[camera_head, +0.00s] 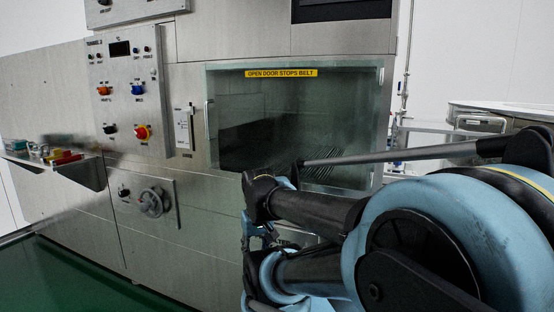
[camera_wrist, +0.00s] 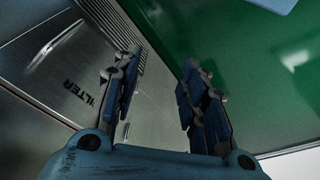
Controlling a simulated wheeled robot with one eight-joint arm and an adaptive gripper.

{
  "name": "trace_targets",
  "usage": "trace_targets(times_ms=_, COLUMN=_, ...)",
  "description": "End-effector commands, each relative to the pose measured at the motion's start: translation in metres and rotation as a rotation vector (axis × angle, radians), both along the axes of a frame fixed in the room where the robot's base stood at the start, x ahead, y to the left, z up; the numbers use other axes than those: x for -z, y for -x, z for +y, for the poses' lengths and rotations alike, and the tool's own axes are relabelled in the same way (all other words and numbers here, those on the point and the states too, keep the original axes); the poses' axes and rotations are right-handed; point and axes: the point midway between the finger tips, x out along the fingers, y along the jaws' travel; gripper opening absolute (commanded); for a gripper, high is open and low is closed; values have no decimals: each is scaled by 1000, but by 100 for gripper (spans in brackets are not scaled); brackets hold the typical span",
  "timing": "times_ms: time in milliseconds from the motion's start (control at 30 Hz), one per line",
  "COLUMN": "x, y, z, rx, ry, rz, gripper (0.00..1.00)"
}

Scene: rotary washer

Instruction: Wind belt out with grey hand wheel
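The grey hand wheel (camera_head: 152,203) sits on a small steel panel low on the front of the washer, left of centre in the head view. It has a small handle and stands clear of my arm. My arm fills the right of the head view, and the gripper's fingertips are hard to make out there. In the wrist view my gripper (camera_wrist: 158,95) has its two blue-padded fingers apart with nothing between them. It points down towards the washer's lower front and the green floor. The hand wheel is not in the wrist view. The belt cannot be clearly made out behind the glass door (camera_head: 300,120).
The control panel (camera_head: 128,90) with knobs is above the wheel. A steel shelf (camera_head: 70,170) with coloured items juts out at the left. The green floor (camera_head: 80,280) before the wheel is clear. A steel panel lettered "FILTER" (camera_wrist: 75,85) is beside my gripper.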

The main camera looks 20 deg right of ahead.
Motion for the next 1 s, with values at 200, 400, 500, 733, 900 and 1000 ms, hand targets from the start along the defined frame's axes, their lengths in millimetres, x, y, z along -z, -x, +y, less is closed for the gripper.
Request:
trace_targets(times_ms=200, x=0, y=0, z=0, rx=0, ry=0, rz=0, gripper=59)
trace_targets(times_ms=400, x=0, y=0, z=0, rx=0, ry=0, rz=0, gripper=59)
trace_targets(times_ms=500, x=0, y=0, z=0, rx=-1, ry=0, rz=0, gripper=59)
trace_targets(times_ms=733, x=-20, y=-8, z=-5, rx=-72, ry=54, rz=-2, gripper=59)
trace_targets(times_ms=900, x=-45, y=-38, z=-13, rx=-196, ry=152, rz=18, gripper=59)
trace_targets(times_ms=1000, x=-58, y=-59, z=-15, rx=-271, ry=210, rz=30, gripper=59)
